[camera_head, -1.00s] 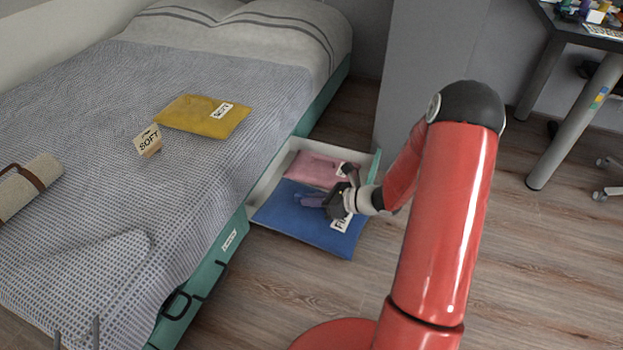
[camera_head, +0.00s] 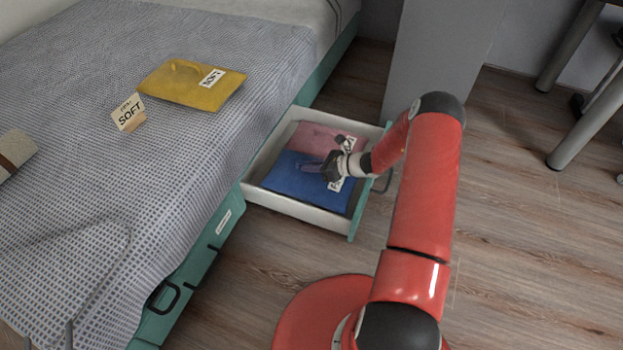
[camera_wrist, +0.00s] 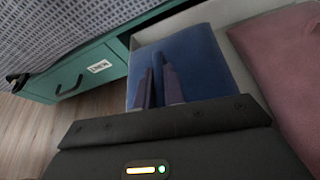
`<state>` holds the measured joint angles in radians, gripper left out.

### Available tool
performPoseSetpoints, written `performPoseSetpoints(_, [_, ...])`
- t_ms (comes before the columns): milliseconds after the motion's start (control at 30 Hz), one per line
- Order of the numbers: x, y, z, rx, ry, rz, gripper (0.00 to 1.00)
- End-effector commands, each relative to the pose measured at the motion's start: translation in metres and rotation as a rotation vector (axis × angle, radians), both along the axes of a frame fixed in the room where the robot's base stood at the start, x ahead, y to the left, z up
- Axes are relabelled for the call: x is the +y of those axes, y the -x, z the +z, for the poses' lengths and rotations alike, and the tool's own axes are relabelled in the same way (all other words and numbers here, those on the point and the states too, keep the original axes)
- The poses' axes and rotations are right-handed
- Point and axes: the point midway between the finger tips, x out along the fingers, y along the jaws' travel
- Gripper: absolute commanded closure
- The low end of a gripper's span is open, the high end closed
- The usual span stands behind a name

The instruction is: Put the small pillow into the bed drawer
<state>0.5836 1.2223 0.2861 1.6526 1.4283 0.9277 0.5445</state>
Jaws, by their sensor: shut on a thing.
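The small blue pillow (camera_head: 300,183) lies within the walls of the open bed drawer (camera_head: 298,209), at its near side. It has a white label, partly hidden by my gripper. My gripper (camera_head: 312,167) is over the drawer and shut on the blue pillow. In the wrist view, the fingers (camera_wrist: 158,80) stand close together in the blue cloth (camera_wrist: 198,52). I cannot tell whether the pillow rests fully on the drawer floor. A pink pillow (camera_head: 318,135) lies in the drawer on the far side, beside the blue one.
A closed drawer front (camera_head: 185,290) with dark handles is nearer. A grey cabinet (camera_head: 440,60) stands behind.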

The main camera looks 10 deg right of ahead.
Motion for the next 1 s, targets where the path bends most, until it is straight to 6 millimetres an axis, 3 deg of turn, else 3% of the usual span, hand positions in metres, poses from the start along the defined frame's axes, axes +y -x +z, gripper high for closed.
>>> performPoseSetpoints(267, [0.0,0.0,-0.023,-0.001,0.0,0.0,1.0])
performPoseSetpoints(500, [0.0,0.0,-0.057,-0.001,-0.001,0.0,1.0])
performPoseSetpoints(867, [0.0,0.0,-0.062,-0.001,0.0,0.0,1.0])
performPoseSetpoints(900, [0.0,0.0,-0.062,-0.001,0.0,0.0,0.87])
performPoseSetpoints(1000, [0.0,0.0,-0.061,-0.001,0.0,0.0,0.74])
